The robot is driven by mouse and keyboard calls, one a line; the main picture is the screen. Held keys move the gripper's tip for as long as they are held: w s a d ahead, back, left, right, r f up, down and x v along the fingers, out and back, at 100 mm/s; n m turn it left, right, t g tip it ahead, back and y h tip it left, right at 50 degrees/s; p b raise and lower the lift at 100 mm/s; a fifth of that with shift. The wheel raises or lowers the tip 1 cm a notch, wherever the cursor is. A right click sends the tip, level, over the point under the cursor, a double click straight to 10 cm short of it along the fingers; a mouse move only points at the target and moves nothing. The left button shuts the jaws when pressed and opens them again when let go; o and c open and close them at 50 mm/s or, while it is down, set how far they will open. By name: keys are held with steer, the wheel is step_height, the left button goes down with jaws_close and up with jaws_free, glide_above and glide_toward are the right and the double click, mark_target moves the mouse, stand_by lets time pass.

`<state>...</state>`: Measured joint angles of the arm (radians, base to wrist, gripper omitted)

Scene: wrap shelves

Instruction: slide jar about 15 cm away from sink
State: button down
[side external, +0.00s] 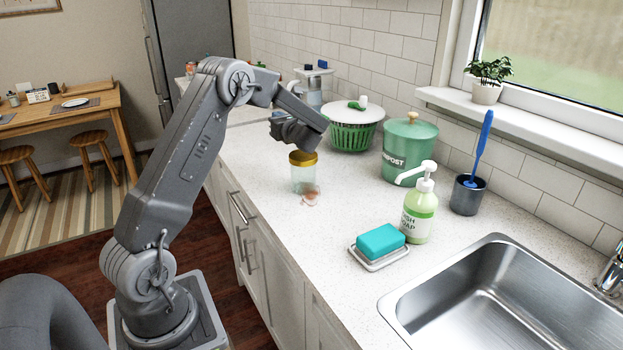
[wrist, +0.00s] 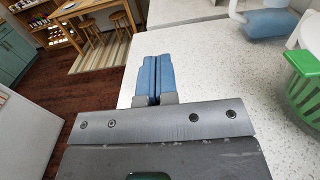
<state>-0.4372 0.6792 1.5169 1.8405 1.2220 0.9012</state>
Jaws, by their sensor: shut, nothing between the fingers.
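The jar (side external: 303,176) is clear glass with a gold lid and stands upright on the white speckled counter, near its front edge. The sink (side external: 500,300) is at the lower right, well apart from the jar. My gripper (side external: 296,135) is just above the jar's lid in the side view; its fingertips are hard to make out there, and I cannot tell whether it touches the lid. In the wrist view my gripper (wrist: 151,80) shows two blue-grey fingers closed together with nothing between them. The jar does not show in the wrist view.
A small pinkish item (side external: 310,196) lies in front of the jar. The sponge dish (side external: 379,256), soap bottle (side external: 418,215) and compost bin (side external: 408,153) stand between jar and sink or wall. A green colander (side external: 351,132) is behind. Counter left of the jar looks clear.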

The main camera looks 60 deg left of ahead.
glide_above(307, 174)
steer(key=d, duration=0.4)
steer(key=f, duration=1)
steer(key=shift+a, duration=0.75)
steer(key=shift+a, duration=0.1)
steer(key=a, duration=1.5)
steer(key=shift+a, duration=0.15)
